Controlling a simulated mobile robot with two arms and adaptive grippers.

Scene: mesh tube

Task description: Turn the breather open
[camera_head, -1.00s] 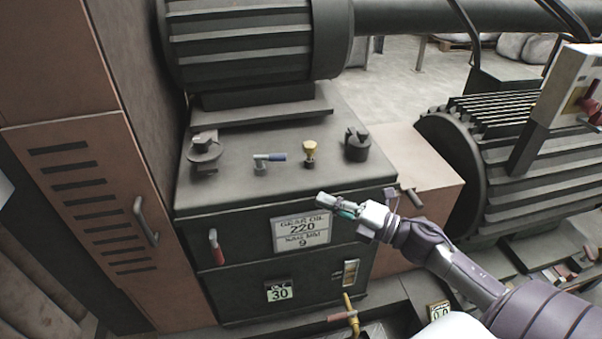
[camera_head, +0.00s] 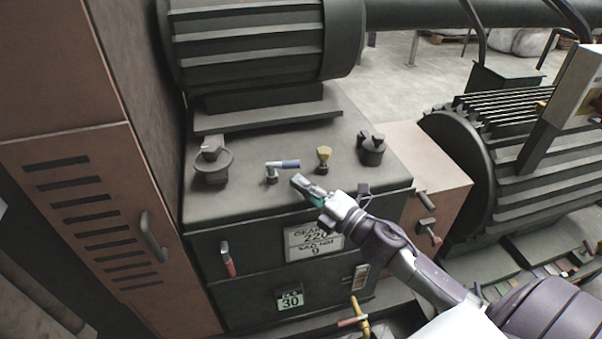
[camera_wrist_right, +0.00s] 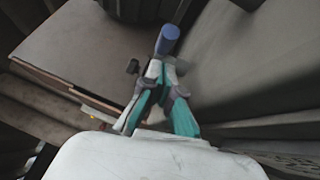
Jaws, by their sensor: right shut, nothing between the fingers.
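Several fittings stand on top of the dark gearbox (camera_head: 235,200). A small valve has a blue-tipped lever handle (camera_head: 289,163) lying sideways to the right. A brass-yellow knob (camera_head: 323,154) stands upright to its right. No label shows which fitting is the breather. My right gripper (camera_head: 298,181) is shut and empty, just in front of the valve in the head view. In the right wrist view the blue handle (camera_wrist_right: 168,40) appears just beyond the shut fingertips (camera_wrist_right: 161,66); whether they touch cannot be told. My left gripper is not in view.
A black cap on a disc (camera_head: 212,163) stands left of the valve and another black cap (camera_head: 371,150) at the right. A large finned motor (camera_head: 265,45) sits behind. A brown cabinet (camera_head: 90,180) borders the left. The gearbox top is otherwise mostly clear.

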